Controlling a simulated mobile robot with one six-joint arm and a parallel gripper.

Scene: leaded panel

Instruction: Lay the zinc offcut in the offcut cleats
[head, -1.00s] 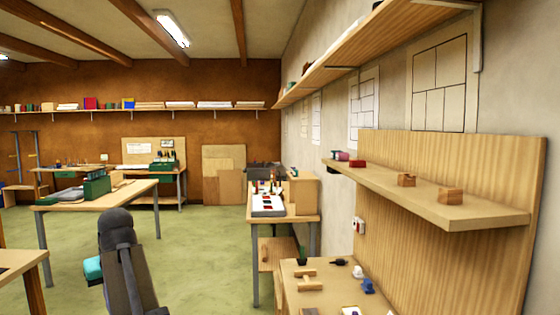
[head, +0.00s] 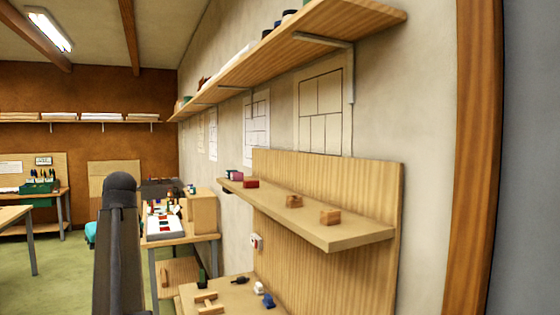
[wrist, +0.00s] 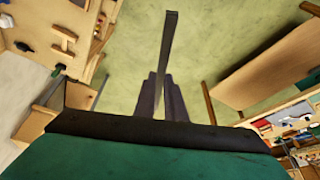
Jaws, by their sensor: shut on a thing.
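My gripper (wrist: 163,98) shows in the wrist view, its dark fingers shut on a long narrow grey strip, the zinc offcut (wrist: 168,38). The strip points away from the fingers, over open floor. In the head view my dark arm stands at lower left and the offcut cannot be made out. Two small notched wooden blocks, a left one (head: 294,201) and a right one (head: 330,217), stand apart on the wall shelf (head: 340,236); they look like the offcut cleats, but I cannot be sure. Nothing lies across them. My gripper is well away from them.
Below the shelf is a bench (head: 228,297) with an H-shaped wooden piece (head: 207,302) and small blue and white items. A red box (head: 251,183) sits on the shelf's far end. A higher shelf (head: 300,40) overhangs. A wooden post (head: 472,160) stands at right.

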